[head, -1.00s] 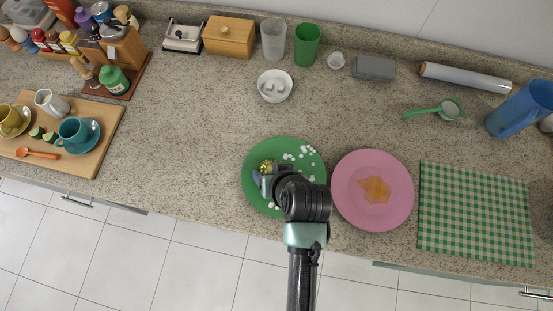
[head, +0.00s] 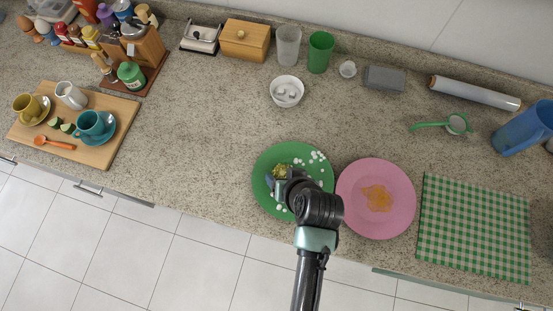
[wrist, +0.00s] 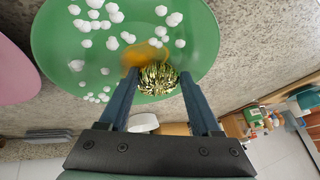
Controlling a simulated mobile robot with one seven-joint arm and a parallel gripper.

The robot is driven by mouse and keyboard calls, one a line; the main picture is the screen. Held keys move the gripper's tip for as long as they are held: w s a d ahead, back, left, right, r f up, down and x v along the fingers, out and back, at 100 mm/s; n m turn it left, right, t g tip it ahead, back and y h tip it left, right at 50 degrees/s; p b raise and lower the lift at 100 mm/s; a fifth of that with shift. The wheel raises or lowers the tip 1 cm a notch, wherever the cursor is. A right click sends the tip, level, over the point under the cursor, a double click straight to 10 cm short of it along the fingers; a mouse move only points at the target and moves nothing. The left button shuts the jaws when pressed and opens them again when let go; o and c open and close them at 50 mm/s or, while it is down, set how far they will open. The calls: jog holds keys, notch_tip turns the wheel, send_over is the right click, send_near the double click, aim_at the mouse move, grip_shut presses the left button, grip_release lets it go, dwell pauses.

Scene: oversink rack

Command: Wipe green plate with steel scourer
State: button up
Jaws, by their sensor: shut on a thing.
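The green plate (head: 262,198) lies on the counter with several white bits on it. An orange-yellow smear (wrist: 143,52) on it shows beside the scourer in the wrist view. My gripper (head: 276,178) is over the left part of the plate. It is shut on the steel scourer (wrist: 158,82), a curly gold-coloured ball between the two fingertips. The scourer also shows in the head view (head: 281,171). It is at the plate's surface, but I cannot tell how firmly it touches. My wrist hides the plate's lower right part.
A pink plate (head: 355,215) with an orange smear lies close to the right. A green checked cloth (head: 473,230) is further right. A white bowl (head: 286,91) and two cups stand behind. The counter left of the green plate is clear up to the wooden board (head: 103,150).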

jog(key=shift+s+p, duration=0.2)
jog(key=shift+p, duration=0.15)
jog(key=shift+w+a+p, duration=0.25)
jog(key=shift+a+p, duration=0.05)
jog(key=shift+a, duration=0.6)
jog(key=shift+w+a+p, duration=0.25)
jog(key=shift+a, duration=0.6)
jog(key=shift+d, duration=0.1)
jog(key=shift+s+d+p, duration=0.25)
jog(key=shift+d+p, duration=0.05)
jog(key=shift+d, duration=0.55)
jog(key=shift+s+d+p, duration=0.25)
jog(key=shift+d, duration=0.6)
notch_tip(320, 180, up, 6)
jog(key=p, duration=0.6)
jog(key=shift+r, duration=0.1)
